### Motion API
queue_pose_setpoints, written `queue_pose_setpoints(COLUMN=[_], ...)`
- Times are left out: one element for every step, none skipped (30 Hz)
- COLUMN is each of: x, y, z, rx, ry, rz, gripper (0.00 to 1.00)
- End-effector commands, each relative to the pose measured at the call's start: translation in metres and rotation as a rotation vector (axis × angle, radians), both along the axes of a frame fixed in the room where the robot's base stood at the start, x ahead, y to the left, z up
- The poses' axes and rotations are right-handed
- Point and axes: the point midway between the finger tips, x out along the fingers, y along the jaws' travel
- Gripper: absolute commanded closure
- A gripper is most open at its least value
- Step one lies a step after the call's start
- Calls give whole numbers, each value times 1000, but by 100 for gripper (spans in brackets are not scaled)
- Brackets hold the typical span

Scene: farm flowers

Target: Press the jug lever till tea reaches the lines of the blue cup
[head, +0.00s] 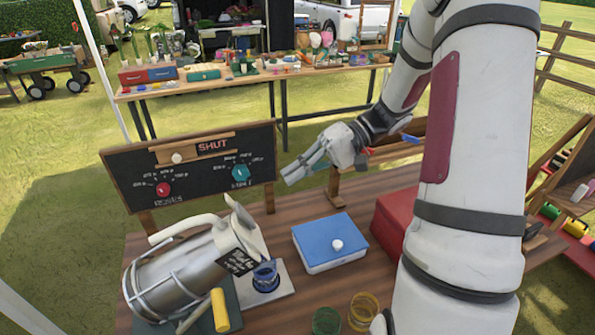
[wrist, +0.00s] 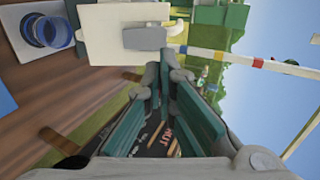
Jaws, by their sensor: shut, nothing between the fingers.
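The steel jug (head: 182,272) lies tilted in a wire cradle at front left, its mouth toward the blue cup (head: 265,277). A cream flap (head: 245,232) is at its mouth end, and a yellow-handled lever (head: 220,310) sticks out in front. The blue cup stands on a light pad just beside the jug's mouth; it also shows in the wrist view (wrist: 55,30). Its lines and tea level are too small to tell. My gripper (head: 288,178) is shut and empty, raised behind the blue-lidded box, right of the blackboard, apart from jug and cup.
A blackboard (head: 120,185) with a red and a teal knob stands behind the jug. A blue-lidded box (head: 325,245), a red box (head: 392,215), a green cup (head: 326,321) and an amber cup (head: 363,312) stand right of the blue cup. Bare wood shows between them.

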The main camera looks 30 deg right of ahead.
Motion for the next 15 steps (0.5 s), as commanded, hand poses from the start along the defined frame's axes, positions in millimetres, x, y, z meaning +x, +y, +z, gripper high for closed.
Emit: queue_pose_setpoints(x=[0,1,2,3,4,5,7,8,9,9,10,12,12,13,14], y=[11,16,23,28,34,41,46,51,57,62,66,71,75,78,82], z=[-3,-5,-9,-11,-14,-17,-20,-22,-25,-28,-30,-32,-34,-35,-38], rx=[2,2,3,3,3,3,2,2,3,2,2,1,1,0,0], ry=[2,2,3,2,4,3,2,2,3,4,4,2,1,2,2], rz=[5,5,4,4,5,4,5,5,4,4,5,3,4,4,4], gripper=[100,100,100,100,100,100,100,100,100,100,100,100,100,100,100])
